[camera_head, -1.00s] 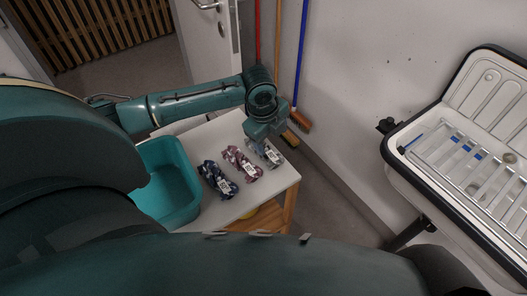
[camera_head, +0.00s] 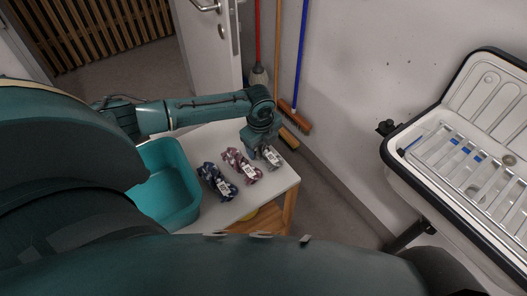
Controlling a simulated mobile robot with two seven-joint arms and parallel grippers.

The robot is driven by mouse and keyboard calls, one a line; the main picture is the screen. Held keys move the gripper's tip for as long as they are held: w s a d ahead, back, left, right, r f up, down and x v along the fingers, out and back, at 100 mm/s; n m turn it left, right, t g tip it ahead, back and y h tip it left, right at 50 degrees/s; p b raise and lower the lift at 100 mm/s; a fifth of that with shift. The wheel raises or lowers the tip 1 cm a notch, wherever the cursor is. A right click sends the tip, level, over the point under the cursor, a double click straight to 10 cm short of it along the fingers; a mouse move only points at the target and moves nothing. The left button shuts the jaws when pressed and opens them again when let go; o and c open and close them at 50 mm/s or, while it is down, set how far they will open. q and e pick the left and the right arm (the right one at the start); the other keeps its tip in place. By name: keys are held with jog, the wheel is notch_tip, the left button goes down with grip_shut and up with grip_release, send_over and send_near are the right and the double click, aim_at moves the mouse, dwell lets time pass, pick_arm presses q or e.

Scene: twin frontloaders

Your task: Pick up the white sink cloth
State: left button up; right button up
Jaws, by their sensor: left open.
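Three small patterned cloth bundles with white labels lie in a row on a white-topped table (camera_head: 237,207). One is dark blue (camera_head: 218,181), one is maroon (camera_head: 242,166), and one is grey-white (camera_head: 267,158) at the right end, which looks like the white sink cloth. My left gripper (camera_head: 257,152) points down at the grey-white cloth and partly covers it. The gripper is open; I cannot tell whether its fingers touch the cloth. My right gripper is not in view.
A teal tub (camera_head: 172,186) stands at the table's left. Brooms (camera_head: 296,116) lean on the wall behind the table. A white sink with a metal grate (camera_head: 456,172) is on the right wall. Floor is free between table and sink.

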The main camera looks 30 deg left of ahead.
pick_arm(q)
jog(key=shift+w+f, duration=0.2)
jog(key=shift+f, duration=1.05)
jog(key=shift+c, duration=0.6)
jog(key=c, duration=1)
